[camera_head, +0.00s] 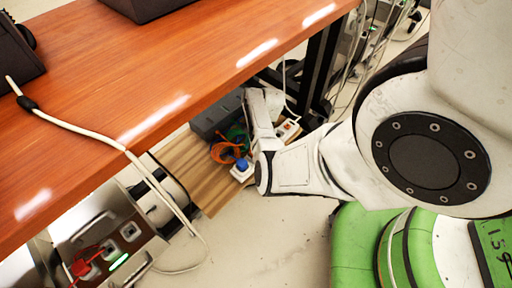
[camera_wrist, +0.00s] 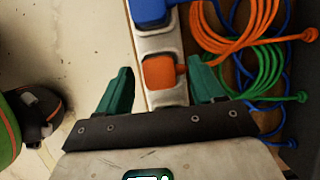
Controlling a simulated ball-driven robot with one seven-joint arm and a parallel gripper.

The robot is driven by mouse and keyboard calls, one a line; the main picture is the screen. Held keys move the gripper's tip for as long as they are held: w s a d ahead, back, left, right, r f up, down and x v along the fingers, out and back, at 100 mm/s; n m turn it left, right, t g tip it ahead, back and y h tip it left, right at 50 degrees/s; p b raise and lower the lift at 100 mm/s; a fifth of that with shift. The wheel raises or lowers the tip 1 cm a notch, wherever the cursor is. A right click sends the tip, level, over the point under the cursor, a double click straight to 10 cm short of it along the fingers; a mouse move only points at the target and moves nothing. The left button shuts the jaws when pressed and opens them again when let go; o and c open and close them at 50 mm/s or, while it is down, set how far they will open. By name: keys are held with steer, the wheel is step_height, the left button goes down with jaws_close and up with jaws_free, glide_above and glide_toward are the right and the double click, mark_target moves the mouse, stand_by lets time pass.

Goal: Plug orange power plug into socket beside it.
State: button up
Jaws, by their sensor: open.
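The orange plug (camera_wrist: 160,72) is over the white power strip (camera_wrist: 158,43) in the wrist view. Its orange cord leads right, toward an orange coil (camera_wrist: 243,25). I cannot tell whether the plug is seated, and no empty socket shows clearly. My gripper (camera_wrist: 163,86) is open, with one green finger on each side of the orange plug and visible gaps between. A blue plug (camera_wrist: 150,12) is on the strip beyond it. In the head view my arm hides much of the strip; the blue plug (camera_head: 242,165) and orange cable (camera_head: 224,152) show beside it.
Green cable (camera_wrist: 262,70) and blue cable (camera_wrist: 278,43) lie right of the strip. A dark round object (camera_wrist: 42,108) is at the left of the wrist view. An orange-brown table (camera_head: 150,75) overhangs, with a socket panel (camera_head: 105,240) below. Pale floor (camera_head: 265,240) is open.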

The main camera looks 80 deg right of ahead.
steer(key=p+v, duration=0.4)
steer(key=v, duration=0.6)
steer(key=shift+d+r+p, duration=0.15)
steer(key=shift+r+p, duration=0.15)
steer(key=shift+p, duration=0.1)
steer(key=shift+s, duration=0.15)
